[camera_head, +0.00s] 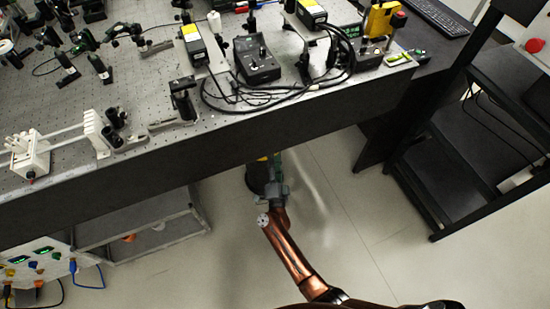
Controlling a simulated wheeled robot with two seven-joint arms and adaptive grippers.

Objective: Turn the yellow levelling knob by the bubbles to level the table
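The table is a grey perforated optical bench (300,110) with a dark front side. A small yellow patch (262,159) shows just under its front edge, above a black round part; I cannot tell whether it is the levelling knob. A small yellow-green piece (394,58) and a dark piece with green (418,54) lie at the bench's right end; they may be the bubble levels, but no bubble can be read. My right arm reaches up from the bottom to the black part. Its grey wrist end (275,193) is there, but its fingers cannot be made out. My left gripper is not in view.
Black boxes, looped cables (280,95) and optical mounts crowd the bench top. A black shelf rack (470,150) stands at the right. A grey low frame (140,235) and a panel with coloured knobs (38,265) are lower left. The middle floor is open.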

